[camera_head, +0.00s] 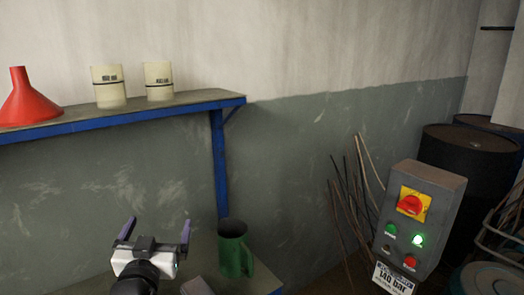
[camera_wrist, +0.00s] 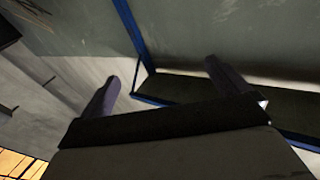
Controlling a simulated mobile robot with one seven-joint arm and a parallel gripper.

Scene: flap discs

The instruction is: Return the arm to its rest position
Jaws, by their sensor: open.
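My gripper (camera_head: 155,230) is at the lower left of the head view, with its two purple fingers spread apart and nothing between them. It points up and away, below the blue-edged shelf and left of a green mug. In the wrist view my gripper (camera_wrist: 165,85) also shows open and empty, its fingers apart in front of the wall and a blue shelf frame.
A green mug (camera_head: 233,248) stands on a bench (camera_head: 262,280) right of my gripper. The shelf (camera_head: 190,108) above holds a red funnel (camera_head: 27,100) and two cream cups (camera_head: 108,87) (camera_head: 158,82). A grey control box (camera_head: 425,215) and dark drums (camera_head: 465,165) are at right.

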